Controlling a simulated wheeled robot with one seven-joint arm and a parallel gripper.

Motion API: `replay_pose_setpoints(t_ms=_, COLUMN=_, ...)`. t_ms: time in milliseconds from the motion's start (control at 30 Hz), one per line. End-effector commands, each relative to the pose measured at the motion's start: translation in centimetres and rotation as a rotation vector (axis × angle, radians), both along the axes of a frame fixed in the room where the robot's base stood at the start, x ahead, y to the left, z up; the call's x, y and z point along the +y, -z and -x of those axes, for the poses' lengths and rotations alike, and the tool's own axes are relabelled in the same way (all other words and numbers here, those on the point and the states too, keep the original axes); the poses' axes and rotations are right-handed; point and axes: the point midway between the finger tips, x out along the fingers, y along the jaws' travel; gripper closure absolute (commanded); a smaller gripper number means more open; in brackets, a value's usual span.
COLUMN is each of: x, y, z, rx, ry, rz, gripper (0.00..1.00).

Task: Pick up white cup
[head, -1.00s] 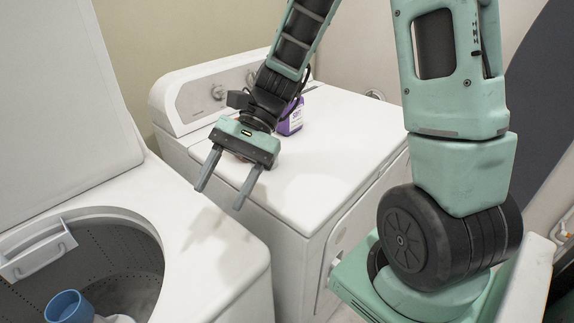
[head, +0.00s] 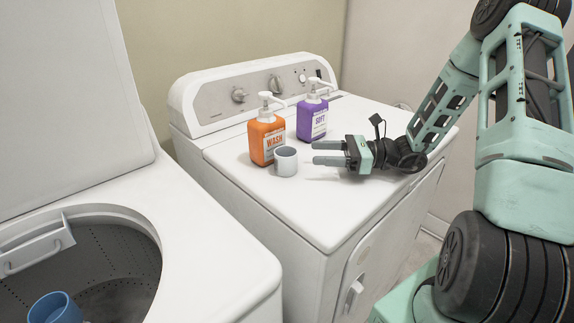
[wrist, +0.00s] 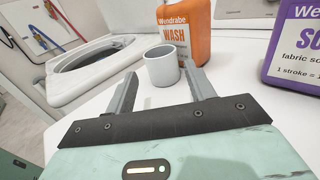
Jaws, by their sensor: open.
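The white cup (head: 286,161) stands upright on top of the dryer (head: 330,222), just in front of the orange wash bottle. It also shows in the wrist view (wrist: 162,66), just beyond my fingertips and between their lines. My gripper (head: 318,153) is open and low over the dryer top, to the right of the cup, with its fingers pointing left at it. In the wrist view my gripper (wrist: 160,84) has nothing between its fingers. I cannot tell whether a fingertip touches the cup.
An orange wash bottle (head: 267,140) stands right behind the cup, and a purple bottle (head: 312,118) stands behind my gripper. An open washer (head: 205,255) is at left, with a blue cup (head: 55,308) in its opening. The dryer's front top is clear.

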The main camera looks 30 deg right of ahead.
Motion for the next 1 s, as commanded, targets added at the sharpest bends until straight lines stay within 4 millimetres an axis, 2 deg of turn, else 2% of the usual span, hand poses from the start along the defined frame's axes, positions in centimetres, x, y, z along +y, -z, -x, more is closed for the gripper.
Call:
replay_pose_setpoints(t_ms=33, x=0.1, y=0.9, z=0.0, rx=0.003, ry=-0.002, rz=-0.003, gripper=0.46)
replay_pose_setpoints(t_ms=100, x=1.2, y=0.4, z=-0.7, rx=0.000, ry=-0.005, rz=0.001, gripper=0.46)
replay_pose_setpoints(t_ms=367, x=2.8, y=0.4, z=-1.8, rx=0.000, ry=-0.004, rz=0.001, gripper=0.46)
replay_pose_setpoints(t_ms=600, x=5.6, y=0.4, z=-3.7, rx=0.000, ry=-0.005, rz=0.001, gripper=0.46)
replay_pose_setpoints(t_ms=933, x=6.3, y=0.5, z=-4.2, rx=0.000, ry=-0.001, rz=0.001, gripper=0.46)
replay_pose_setpoints(t_ms=967, x=6.3, y=0.5, z=-4.2, rx=0.000, ry=-0.001, rz=0.001, gripper=0.49)
replay_pose_setpoints(t_ms=1000, x=6.3, y=0.5, z=-4.2, rx=0.000, ry=-0.001, rz=0.001, gripper=0.60)
